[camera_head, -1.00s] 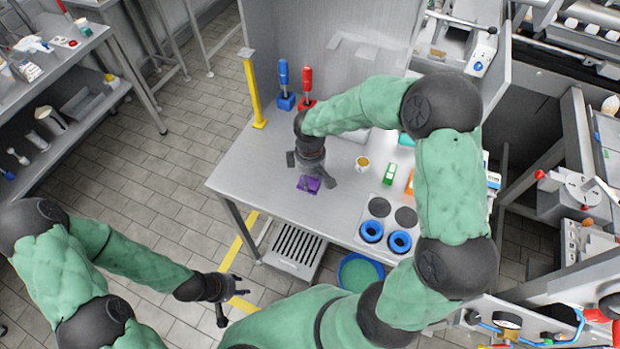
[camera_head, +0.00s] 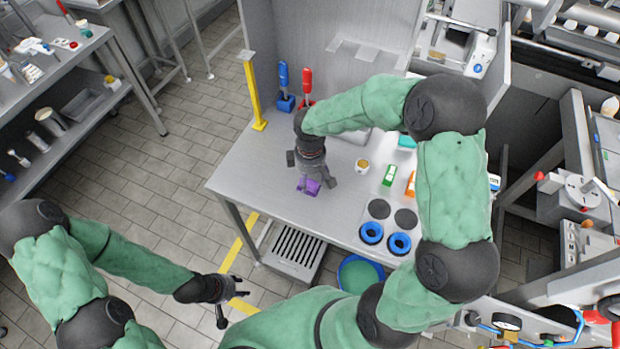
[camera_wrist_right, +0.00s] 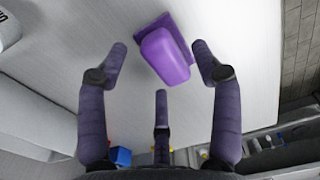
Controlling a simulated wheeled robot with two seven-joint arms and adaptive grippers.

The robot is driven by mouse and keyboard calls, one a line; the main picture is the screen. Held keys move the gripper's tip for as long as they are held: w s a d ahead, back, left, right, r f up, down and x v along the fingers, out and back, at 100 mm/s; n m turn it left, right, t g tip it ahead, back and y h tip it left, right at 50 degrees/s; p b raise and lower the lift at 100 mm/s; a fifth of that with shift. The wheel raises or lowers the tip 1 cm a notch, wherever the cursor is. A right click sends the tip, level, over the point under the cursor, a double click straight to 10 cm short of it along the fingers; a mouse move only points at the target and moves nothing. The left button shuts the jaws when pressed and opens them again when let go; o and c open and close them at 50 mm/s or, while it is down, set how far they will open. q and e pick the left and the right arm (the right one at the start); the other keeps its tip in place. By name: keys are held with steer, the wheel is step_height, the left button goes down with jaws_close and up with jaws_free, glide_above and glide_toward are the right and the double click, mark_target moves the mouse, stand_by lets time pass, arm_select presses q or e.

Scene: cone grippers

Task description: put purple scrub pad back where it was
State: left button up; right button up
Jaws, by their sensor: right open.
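A blue-handled tool (camera_head: 284,84) and a red-handled tool (camera_head: 307,86) stand at the back. A yellow post (camera_head: 254,95) stands at the left edge. A small cup (camera_head: 361,165), green box (camera_head: 389,176), orange box (camera_head: 410,184) and blue rings (camera_head: 371,233) are to the right.

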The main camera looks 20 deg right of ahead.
mark_target(310, 180)
arm_select(q)
step_height(310, 180, up, 2)
steer(key=shift+r+p, duration=0.1)
steer(key=shift+p, duration=0.9)
arm_select(e)
step_height(310, 180, up, 11)
steer(key=shift+f, duration=0.2)
